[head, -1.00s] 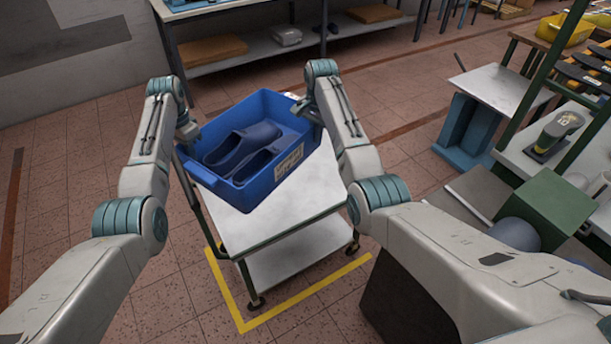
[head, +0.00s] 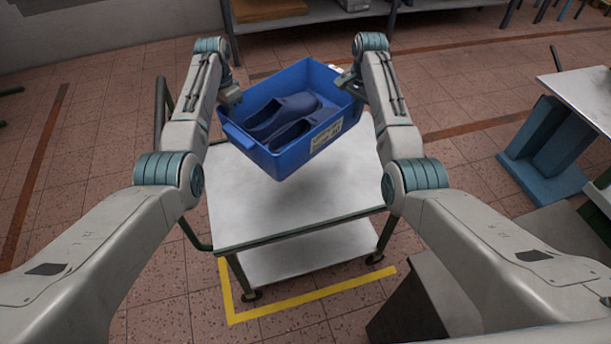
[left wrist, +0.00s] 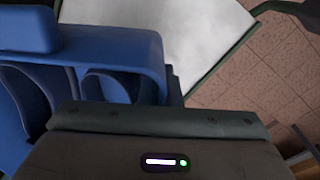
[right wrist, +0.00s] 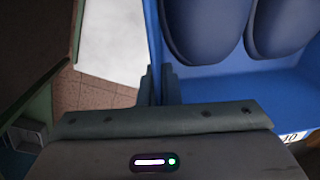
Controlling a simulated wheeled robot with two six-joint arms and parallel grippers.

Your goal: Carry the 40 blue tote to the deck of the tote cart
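The blue tote (head: 262,153) holds a pair of dark blue clogs (head: 285,118) and has a pale label on its near right side. It hangs above the white deck of the tote cart (head: 240,215), with a soft shadow below it. My left gripper (head: 232,97) is shut on the tote's left wall; in the left wrist view the fingers are mostly hidden behind the tote's rim (left wrist: 110,45). My right gripper (head: 346,80) is shut on its right wall; the right wrist view shows the fingers (right wrist: 160,85) at that wall, with part of a "40" label.
Yellow floor tape (head: 310,297) marks a corner around the cart's feet. The cart's green handle (head: 160,110) rises at its left. A blue-legged table (head: 545,145) stands to the right. A shelf bench (head: 330,18) is at the back.

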